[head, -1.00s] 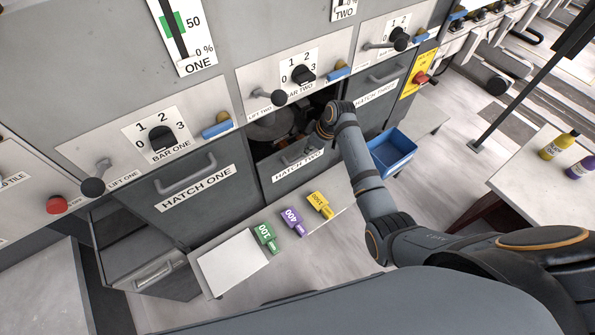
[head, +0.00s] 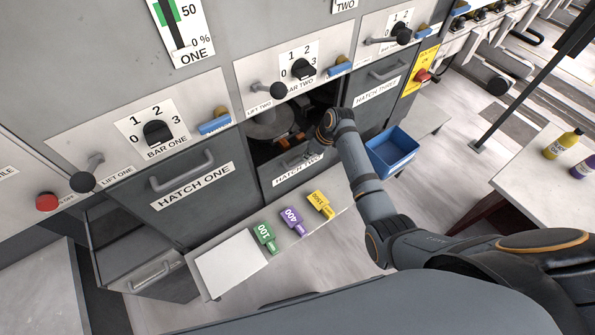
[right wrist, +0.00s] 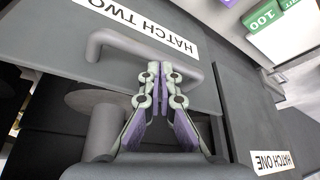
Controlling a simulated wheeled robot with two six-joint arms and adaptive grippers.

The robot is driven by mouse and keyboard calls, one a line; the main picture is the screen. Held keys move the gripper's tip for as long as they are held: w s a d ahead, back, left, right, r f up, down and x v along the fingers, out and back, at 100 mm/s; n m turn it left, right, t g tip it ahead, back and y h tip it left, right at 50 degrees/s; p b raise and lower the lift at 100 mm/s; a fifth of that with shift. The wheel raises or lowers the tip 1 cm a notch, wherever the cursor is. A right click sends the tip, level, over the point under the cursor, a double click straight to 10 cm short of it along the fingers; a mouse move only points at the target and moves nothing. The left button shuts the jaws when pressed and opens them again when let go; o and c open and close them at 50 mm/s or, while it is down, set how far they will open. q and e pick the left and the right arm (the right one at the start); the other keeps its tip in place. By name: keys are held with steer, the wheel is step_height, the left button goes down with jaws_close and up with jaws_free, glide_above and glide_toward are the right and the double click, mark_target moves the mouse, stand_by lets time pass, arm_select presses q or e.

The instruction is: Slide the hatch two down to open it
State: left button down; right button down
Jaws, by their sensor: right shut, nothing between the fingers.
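Hatch two (head: 276,176) is a dark grey panel below the bar two dial. It stands lowered, with a dark opening above it where a round grey disc (head: 272,122) and an orange part show. My right gripper (head: 309,153) is at the hatch's handle in the head view, partly hidden by its own wrist. In the right wrist view, the handle (right wrist: 112,38) is a grey bar by the hatch two label, and the shut, empty fingertips (right wrist: 160,70) meet it or lie very close; contact is unclear. My left gripper is not in view.
Hatch one (head: 215,200) on the left and hatch three (head: 360,101) on the right are closed. A blue bin (head: 392,152) stands right of my forearm.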

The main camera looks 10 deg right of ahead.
steer(key=shift+f+b, duration=4.9)
steer(key=shift+f, duration=2.5)
steer(key=s+p+v, duration=0.1)
steer(key=p+v, duration=0.6)
steer(key=v, duration=1)
steer(key=shift+s+a+r+p, duration=0.3)
steer(key=shift+p, duration=0.05)
